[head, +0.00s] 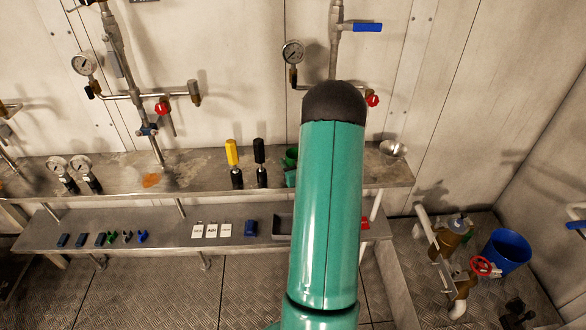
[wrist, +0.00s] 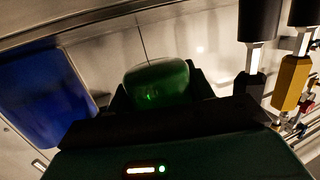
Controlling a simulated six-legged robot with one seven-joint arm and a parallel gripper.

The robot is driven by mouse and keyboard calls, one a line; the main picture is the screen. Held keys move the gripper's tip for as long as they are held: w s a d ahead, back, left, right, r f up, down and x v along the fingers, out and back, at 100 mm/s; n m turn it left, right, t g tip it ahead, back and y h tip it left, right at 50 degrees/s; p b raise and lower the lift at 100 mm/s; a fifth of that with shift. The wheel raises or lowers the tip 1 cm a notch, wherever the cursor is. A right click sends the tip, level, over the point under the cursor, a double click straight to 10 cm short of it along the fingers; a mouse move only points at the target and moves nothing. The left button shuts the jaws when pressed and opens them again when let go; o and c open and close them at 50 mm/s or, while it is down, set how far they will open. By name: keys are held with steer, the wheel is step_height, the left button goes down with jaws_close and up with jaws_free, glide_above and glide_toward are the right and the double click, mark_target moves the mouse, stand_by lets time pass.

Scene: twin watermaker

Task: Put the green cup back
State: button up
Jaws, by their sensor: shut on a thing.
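The green cup (wrist: 158,80) shows in the wrist view between the dark fingers of my gripper (wrist: 161,95), which is shut on it. In the head view a small part of the green cup (head: 291,155) shows at the upper shelf, just left of my arm. My arm hides the rest of it and most of my gripper there. I cannot tell whether the cup touches the shelf.
A yellow-handled tool (head: 232,152) and a black-handled tool (head: 258,152) stand left of the cup on the upper shelf (head: 205,178). A metal bowl (head: 393,149) sits at its right end. The lower shelf (head: 170,232) holds small parts and white cards. A blue bucket (head: 507,251) stands right.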

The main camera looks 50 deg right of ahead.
steer(key=shift+w+d+f, duration=0.15)
steer(key=shift+f, duration=1.55)
steer(key=shift+f, duration=0.1)
steer(key=o, duration=1)
